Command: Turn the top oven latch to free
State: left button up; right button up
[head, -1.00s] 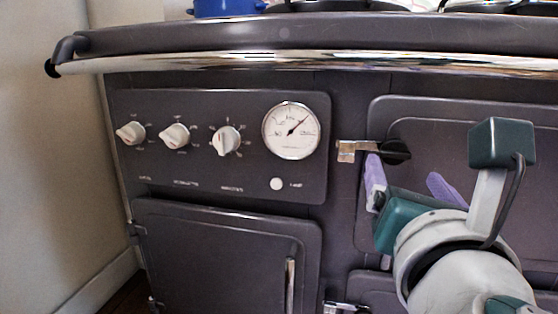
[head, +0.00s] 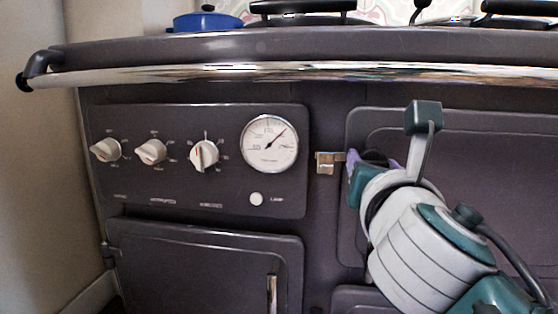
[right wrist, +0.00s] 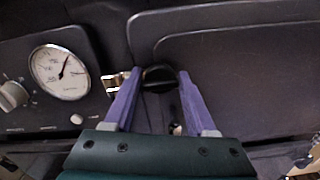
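The top oven latch shows in the right wrist view as a dark rounded handle (right wrist: 158,76), with a small metal catch (right wrist: 112,82) at its left. In the head view the catch (head: 326,162) is clear, but my right gripper mostly hides the dark handle (head: 374,155). My right gripper (right wrist: 159,74) has its purple fingers spread, one on each side of the handle. I cannot tell whether either finger touches it. The top oven door (right wrist: 240,70) lies flat behind the gripper. My left gripper is not in view.
A chrome rail (head: 220,73) runs along the stove front above the latch. Left of the latch are a control panel with several knobs (head: 204,154) and a round gauge (head: 269,144). A lower door (head: 190,265) is below. A blue pot (head: 207,21) stands on top.

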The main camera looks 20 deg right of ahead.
grip_shut()
dwell(0.5)
jog(key=shift+d, duration=0.1)
